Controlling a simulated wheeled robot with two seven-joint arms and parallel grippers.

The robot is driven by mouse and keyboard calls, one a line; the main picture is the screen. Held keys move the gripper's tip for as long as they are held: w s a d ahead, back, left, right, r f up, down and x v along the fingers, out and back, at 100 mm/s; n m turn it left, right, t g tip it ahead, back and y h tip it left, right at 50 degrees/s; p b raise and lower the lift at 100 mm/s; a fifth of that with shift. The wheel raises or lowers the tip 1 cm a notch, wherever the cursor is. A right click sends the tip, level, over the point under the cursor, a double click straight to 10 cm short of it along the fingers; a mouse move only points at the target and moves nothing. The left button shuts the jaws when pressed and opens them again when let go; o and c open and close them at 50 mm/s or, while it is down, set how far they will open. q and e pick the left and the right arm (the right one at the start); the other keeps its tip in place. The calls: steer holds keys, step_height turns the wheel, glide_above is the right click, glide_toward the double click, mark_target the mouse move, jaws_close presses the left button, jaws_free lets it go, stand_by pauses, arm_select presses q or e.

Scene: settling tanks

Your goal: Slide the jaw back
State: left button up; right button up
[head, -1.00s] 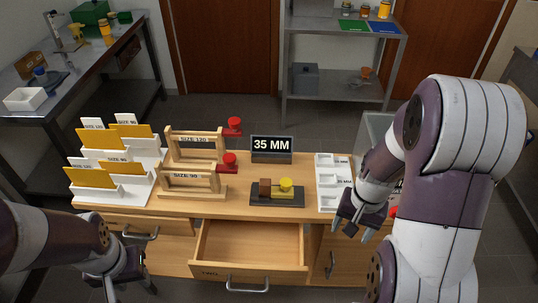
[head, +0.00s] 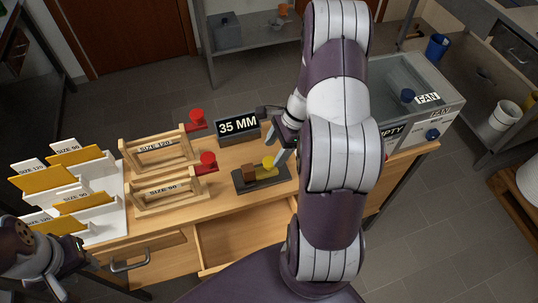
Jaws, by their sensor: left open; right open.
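A small dark fixture (head: 247,185) lies on the wooden workbench, with a brown block (head: 249,171) and a yellow round knob (head: 268,162) side by side on it. I take the block and knob to be the jaw parts. My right gripper (head: 276,142) is open just behind and above the yellow knob. One finger comes down close to the knob's right side; I cannot tell whether it touches. My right arm hides the bench to the right of the fixture. My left gripper (head: 78,272) is open and empty at the lower left, away from the fixture.
A "35 MM" display (head: 237,126) stands behind the fixture. A white card rack (head: 105,225) is further left. An open drawer (head: 235,242) is below. A clear-topped fan box (head: 420,95) stands right.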

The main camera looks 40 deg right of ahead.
mark_target(269, 161)
steer(key=x, duration=0.3)
steer(key=shift+w+f, duration=0.1)
steer(key=shift+s+f, duration=0.25)
steer(key=shift+f, duration=0.2)
steer(key=shift+w+a, duration=0.15)
steer(key=c, duration=1.2)
steer(key=shift+s+d+p, duration=0.15)
steer(key=shift+d, duration=0.55)
steer(key=shift+s+d+p, duration=0.15)
steer(key=shift+d, duration=0.55)
jaws_close()
steer(key=o, duration=1)
jaws_free()
steer(key=shift+c, duration=0.2)
steer(key=shift+o, duration=1.2)
steer(key=shift+s+d, duration=0.1)
steer(key=shift+s, duration=0.05)
steer(key=shift+d+r, duration=0.1)
steer(key=shift+r, duration=0.3)
steer(key=b+v, duration=0.1)
steer(key=v, duration=1.1)
